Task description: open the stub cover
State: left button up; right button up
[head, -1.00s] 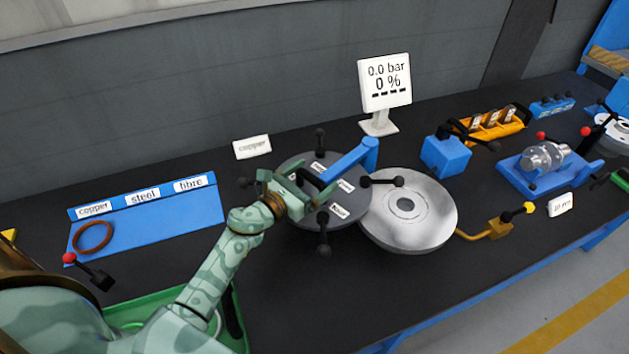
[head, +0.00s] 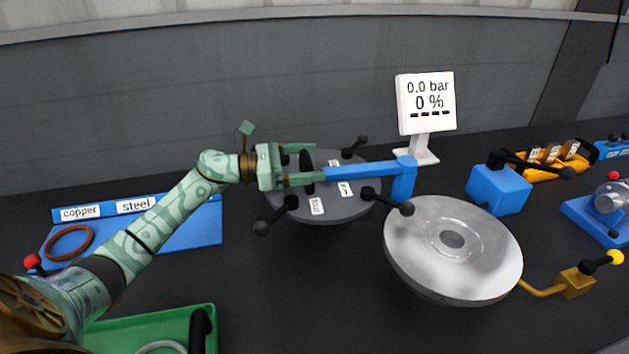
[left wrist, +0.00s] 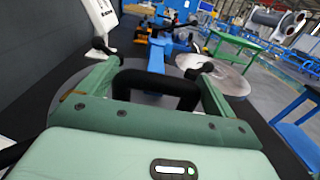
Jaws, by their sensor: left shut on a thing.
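The stub cover is a dark grey disc (head: 335,205) with white labels and a black bar handle (head: 306,175). It hangs from a blue swing arm (head: 360,170) whose post stands to its right. My left gripper (head: 308,164) is shut on the handle, which also shows between its fingers in the left wrist view (left wrist: 157,84). The silver flange (head: 480,265) with its round centre lies uncovered, right of and nearer than the cover. The cover's far edge is partly hidden by the gripper. My right gripper is not in view.
Black-knobbed bolts (head: 268,219) stick out around the cover's rim. The display (head: 426,103) reading 0.0 bar and 0 % stands behind the swing arm. A blue block with a black lever (head: 497,190) and a brass valve (head: 575,282) are to the right. Bare bench lies in front of the cover.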

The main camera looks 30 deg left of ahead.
pick_arm(q)
jog(key=shift+w+a, duration=0.15)
jog(key=shift+w, duration=0.05)
dwell(0.3)
jog(key=o, duration=1.1)
jog(key=v, duration=1.6)
jog(key=shift+a+p, duration=0.25)
jog(key=shift+p, duration=0.1)
